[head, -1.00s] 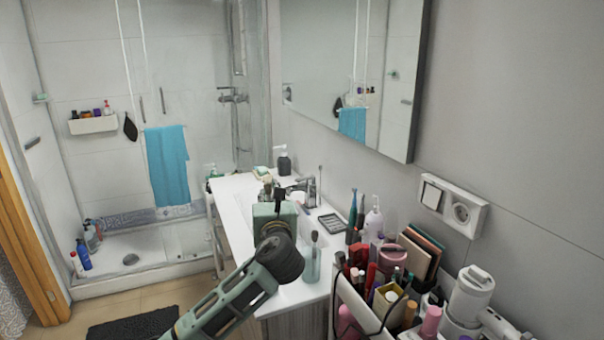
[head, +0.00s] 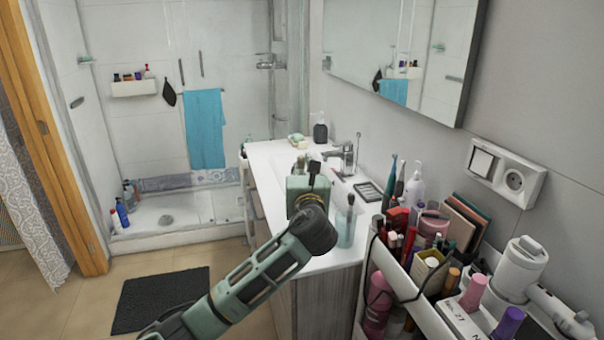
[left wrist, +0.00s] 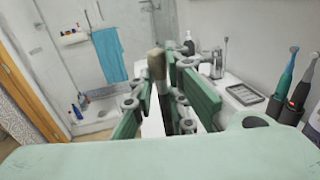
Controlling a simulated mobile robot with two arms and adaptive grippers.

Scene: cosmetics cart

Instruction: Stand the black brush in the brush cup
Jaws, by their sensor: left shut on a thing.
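My left gripper (head: 303,166) is over the white washbasin counter, seen from behind in the head view, its fingers largely hidden by its own body. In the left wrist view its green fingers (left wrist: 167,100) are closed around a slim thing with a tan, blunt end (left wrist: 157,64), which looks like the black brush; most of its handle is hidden. The brush cup (head: 346,230), translucent and teal, stands on the counter's near end, right of and nearer than the gripper. A dark-tipped brush (head: 350,203) stands in it. My right gripper is out of view.
The cosmetics cart (head: 440,318), crowded with bottles and tubes, stands at the right. A faucet (head: 345,153), a soap tray (head: 368,191) and a dark soap bottle (head: 320,128) are on the counter. The floor around the dark mat (head: 160,298) is free.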

